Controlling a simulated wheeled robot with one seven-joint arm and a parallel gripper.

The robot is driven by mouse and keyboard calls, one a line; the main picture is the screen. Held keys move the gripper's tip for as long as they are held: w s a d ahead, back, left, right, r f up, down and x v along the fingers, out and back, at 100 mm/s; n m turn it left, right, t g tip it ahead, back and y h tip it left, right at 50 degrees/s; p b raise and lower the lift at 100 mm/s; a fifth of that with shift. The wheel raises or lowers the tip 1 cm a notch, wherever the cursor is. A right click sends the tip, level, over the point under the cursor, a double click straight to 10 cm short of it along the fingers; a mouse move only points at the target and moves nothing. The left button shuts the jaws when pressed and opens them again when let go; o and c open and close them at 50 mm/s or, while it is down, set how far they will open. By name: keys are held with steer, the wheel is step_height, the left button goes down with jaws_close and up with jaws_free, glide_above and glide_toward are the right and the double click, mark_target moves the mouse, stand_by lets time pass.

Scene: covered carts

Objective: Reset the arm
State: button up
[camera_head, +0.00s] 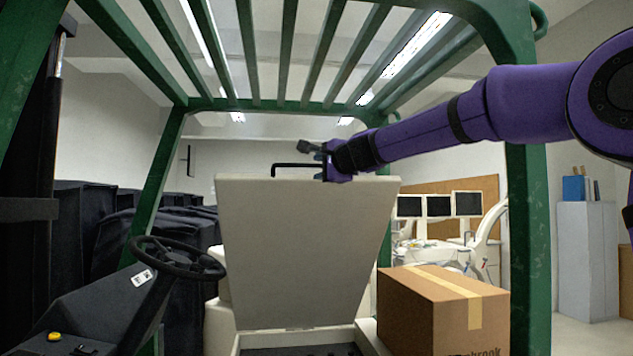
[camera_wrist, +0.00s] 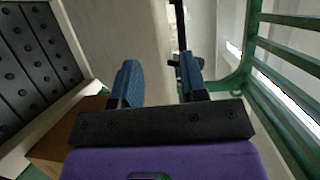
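My purple arm reaches in from the right in the head view. My gripper (camera_head: 318,150) is at the upper edge of a raised cream lid (camera_head: 300,240), close to the black bar handle (camera_head: 290,167) on that edge. In the wrist view the two blue fingers of my gripper (camera_wrist: 158,80) stand apart with nothing between them. The lid stands upright and open over a cream box (camera_head: 300,338) with a dark interior. I cannot tell whether a finger touches the lid.
A cardboard box (camera_head: 440,310) stands right of the lid. A steering wheel (camera_head: 178,257) and black console are at left. Green cart posts (camera_head: 528,220) and overhead bars (camera_head: 285,55) surround the arm. Monitors (camera_head: 438,205) and dark covered shapes (camera_head: 150,235) are behind.

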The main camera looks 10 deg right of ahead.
steer(key=s+a+f+n+g+h, duration=0.1)
steer(key=s+f+n+g, duration=0.1)
steer(key=s+f+n, duration=0.4)
steer(key=s+a+f+n+g, duration=0.1)
steer(key=s+f+n+g, duration=0.15)
steer(key=s, duration=0.65)
steer(key=s+d+f+n+g+h, duration=0.1)
steer(key=s+d+f, duration=0.4)
steer(key=s, duration=0.5)
steer(key=s+d+f+n+g+h, duration=0.2)
steer(key=s+d+f, duration=0.3)
steer(key=s+f, duration=0.4)
steer(key=s+d+f+n+g+h, duration=0.2)
steer(key=s+d+f, duration=0.4)
steer(key=s, duration=0.6)
step_height(320, 180, down, 2)
steer(key=shift+s+n+g, duration=0.3)
steer(key=shift+n+g, duration=0.05)
steer(key=shift+g, duration=0.2)
